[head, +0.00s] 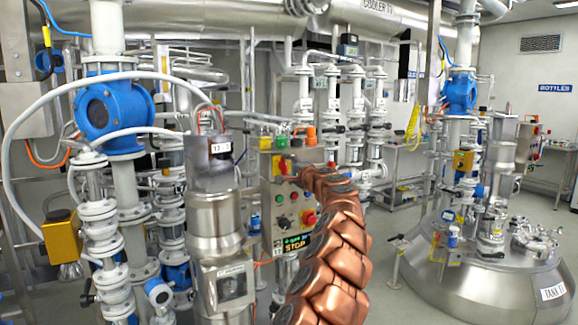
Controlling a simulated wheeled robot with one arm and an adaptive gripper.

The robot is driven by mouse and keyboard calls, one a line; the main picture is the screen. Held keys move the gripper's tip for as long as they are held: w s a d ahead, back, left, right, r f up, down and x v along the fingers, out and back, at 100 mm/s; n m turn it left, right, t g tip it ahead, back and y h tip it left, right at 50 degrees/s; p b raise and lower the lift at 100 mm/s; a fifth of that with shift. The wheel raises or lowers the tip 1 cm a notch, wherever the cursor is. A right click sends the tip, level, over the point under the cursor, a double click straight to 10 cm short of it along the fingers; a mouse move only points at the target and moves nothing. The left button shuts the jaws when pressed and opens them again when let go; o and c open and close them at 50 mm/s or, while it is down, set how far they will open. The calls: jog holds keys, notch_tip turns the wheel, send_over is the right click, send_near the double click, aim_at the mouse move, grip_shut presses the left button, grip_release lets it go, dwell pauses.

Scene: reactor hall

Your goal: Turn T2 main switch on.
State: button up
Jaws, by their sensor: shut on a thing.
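A grey control panel (267,215) stands in the middle of the head view, behind a steel vessel whose label (221,148) looks like T2. A red-and-yellow rotary switch (279,166) is at the panel's upper part. My copper-coloured arm rises from the bottom and bends left to the panel. My gripper (291,164) is small and dark at its end, shut on this switch, which it partly hides. The switch's exact angle cannot be told. A second red-and-yellow switch (309,218) sits lower on the panel, beside my arm.
Yellow, green and orange parts (282,141) stand on top. The steel vessel (216,220) is close on the left.

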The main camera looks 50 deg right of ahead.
jog(key=shift+m, duration=0.4)
jog(key=o, duration=1.1)
jog(key=shift+o, duration=0.2)
jog(key=shift+s, duration=0.15)
jog(key=v, duration=1.1)
jog(key=shift+s, duration=0.35)
jog(key=shift+a, duration=0.1)
